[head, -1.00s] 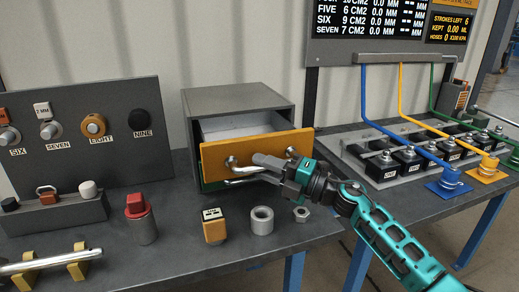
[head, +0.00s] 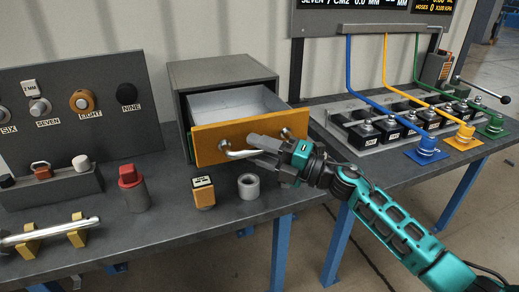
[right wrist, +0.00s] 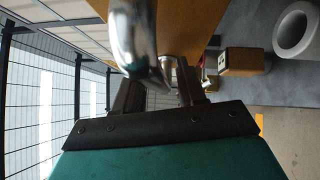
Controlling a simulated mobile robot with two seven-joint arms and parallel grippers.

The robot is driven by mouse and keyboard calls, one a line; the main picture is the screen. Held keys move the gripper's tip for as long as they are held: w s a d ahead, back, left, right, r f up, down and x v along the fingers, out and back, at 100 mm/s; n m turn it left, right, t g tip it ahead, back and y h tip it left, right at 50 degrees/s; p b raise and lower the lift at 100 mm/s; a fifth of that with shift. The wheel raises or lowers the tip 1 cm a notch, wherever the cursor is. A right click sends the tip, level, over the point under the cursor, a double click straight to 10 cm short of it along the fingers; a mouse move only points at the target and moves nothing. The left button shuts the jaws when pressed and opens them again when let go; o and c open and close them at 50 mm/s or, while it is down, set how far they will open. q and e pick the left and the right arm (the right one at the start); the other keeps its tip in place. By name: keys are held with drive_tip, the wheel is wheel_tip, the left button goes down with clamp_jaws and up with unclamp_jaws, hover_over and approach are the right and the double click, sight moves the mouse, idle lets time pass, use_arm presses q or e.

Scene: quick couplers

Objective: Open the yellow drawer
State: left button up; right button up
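The yellow drawer (head: 210,148) stands partly open in its grey cabinet (head: 220,73) on the dark bench, and its pale, empty-looking inside shows from above. Its silver bar handle (head: 236,155) runs across the front. My right gripper (head: 262,145) is at the handle, its arm coming in from the lower right. In the right wrist view, the shiny handle (right wrist: 138,42) passes between the dark fingers (right wrist: 160,95), which look closed around it; the exact contact is partly hidden. The yellow front also shows there (right wrist: 190,30). My left gripper is not in view.
On the bench in front of the drawer are an orange block (head: 203,192), a grey ring (head: 249,186) and a red-capped cylinder (head: 133,188). A panel with knobs (head: 75,110) stands left. A rack of black couplers (head: 390,130) with coloured hoses lies right.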

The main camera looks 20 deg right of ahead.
use_arm(q)
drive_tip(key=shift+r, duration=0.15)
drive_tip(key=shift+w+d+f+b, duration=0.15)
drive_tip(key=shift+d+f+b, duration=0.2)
drive_tip(key=shift+b, duration=0.35)
use_arm(e)
drive_tip(key=v, duration=1.3)
